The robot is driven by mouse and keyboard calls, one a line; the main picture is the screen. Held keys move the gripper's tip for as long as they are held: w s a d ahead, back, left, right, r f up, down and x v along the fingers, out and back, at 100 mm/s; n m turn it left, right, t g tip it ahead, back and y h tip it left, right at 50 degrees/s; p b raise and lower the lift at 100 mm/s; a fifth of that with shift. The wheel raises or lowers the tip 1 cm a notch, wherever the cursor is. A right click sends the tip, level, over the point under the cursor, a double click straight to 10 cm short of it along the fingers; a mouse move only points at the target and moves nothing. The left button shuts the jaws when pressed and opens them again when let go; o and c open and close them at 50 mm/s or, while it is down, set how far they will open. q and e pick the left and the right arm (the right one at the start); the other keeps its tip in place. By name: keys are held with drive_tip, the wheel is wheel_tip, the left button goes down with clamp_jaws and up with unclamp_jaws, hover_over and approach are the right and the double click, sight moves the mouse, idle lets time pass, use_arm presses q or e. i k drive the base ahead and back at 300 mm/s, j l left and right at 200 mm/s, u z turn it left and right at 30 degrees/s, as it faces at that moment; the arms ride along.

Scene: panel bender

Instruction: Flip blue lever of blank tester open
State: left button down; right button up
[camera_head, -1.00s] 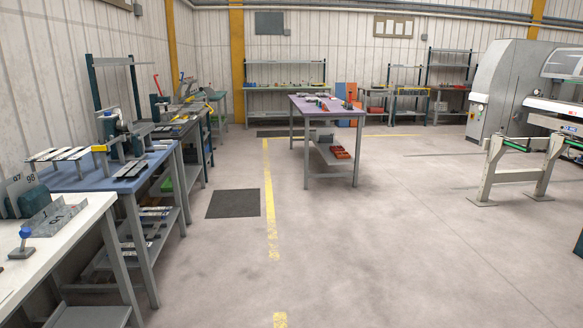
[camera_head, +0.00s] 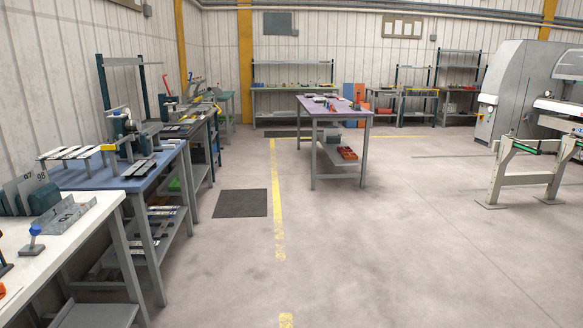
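A small grey device with a blue knob (camera_head: 35,231) stands on the white table (camera_head: 80,238) at the lower left. I cannot tell whether it is the blank tester's lever. A grey machine with a blue-grey body (camera_head: 121,126) stands on the blue-topped bench (camera_head: 78,181) behind it. Its details are too small to show a lever's position. Neither of my grippers is in view.
A dark mat (camera_head: 240,203) lies on the floor beside a yellow line (camera_head: 278,215). A purple-topped table (camera_head: 335,107) stands mid-room. The central floor is clear.

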sight(35, 230)
drive_tip(key=u, duration=1.5)
